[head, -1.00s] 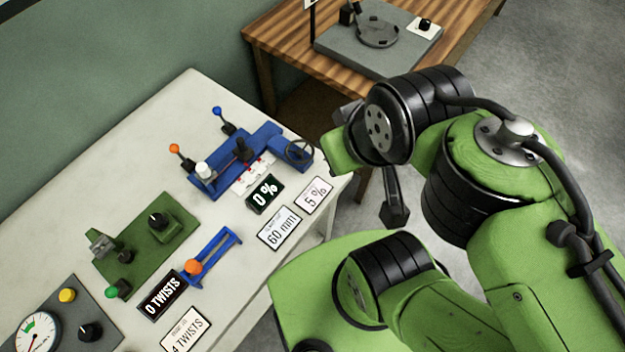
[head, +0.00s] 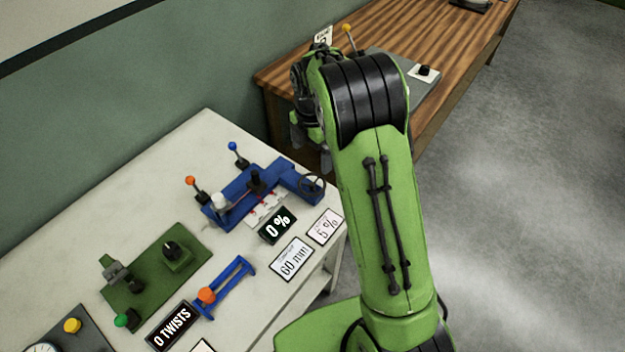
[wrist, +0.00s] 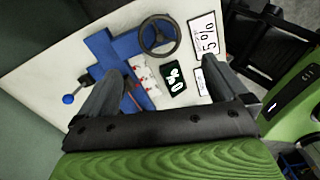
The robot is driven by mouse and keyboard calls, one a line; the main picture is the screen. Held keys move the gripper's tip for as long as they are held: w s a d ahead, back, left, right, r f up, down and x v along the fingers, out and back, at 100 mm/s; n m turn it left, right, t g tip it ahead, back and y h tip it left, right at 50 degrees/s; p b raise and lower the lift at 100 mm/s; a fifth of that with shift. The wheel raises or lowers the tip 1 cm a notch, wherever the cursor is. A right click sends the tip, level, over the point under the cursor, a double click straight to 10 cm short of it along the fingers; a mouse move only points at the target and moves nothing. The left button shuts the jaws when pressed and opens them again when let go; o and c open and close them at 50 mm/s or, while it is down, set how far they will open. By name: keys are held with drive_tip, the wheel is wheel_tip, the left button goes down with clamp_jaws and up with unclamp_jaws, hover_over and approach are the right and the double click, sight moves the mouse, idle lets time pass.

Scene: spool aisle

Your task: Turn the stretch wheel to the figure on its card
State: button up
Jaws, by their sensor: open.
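The stretch wheel (head: 312,185) is a small dark handwheel at the right end of a blue fixture (head: 240,195) on the white bench. In the wrist view the wheel (wrist: 160,35) lies ahead of my fingers, between and beyond their tips. The black display (head: 278,225) reads 0 %. The white card (head: 325,227) beside it reads 5 %. My gripper (head: 312,150) is partly hidden behind my arm in the head view, above and behind the wheel. In the wrist view my gripper (wrist: 165,75) is open, its two fingers wide apart, and nothing is between them.
A 60 mm card (head: 292,259) lies in front of the display. A green panel (head: 158,275) and a 0 TWISTS display (head: 172,327) are at left. A wooden table (head: 385,35) stands behind.

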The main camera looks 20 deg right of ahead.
sight(312, 183)
wheel_tip(312, 183, down, 11)
drive_tip(key=shift+f+b, duration=0.1)
drive_tip(key=shift+b, duration=0.45)
drive_tip(key=c, duration=0.9)
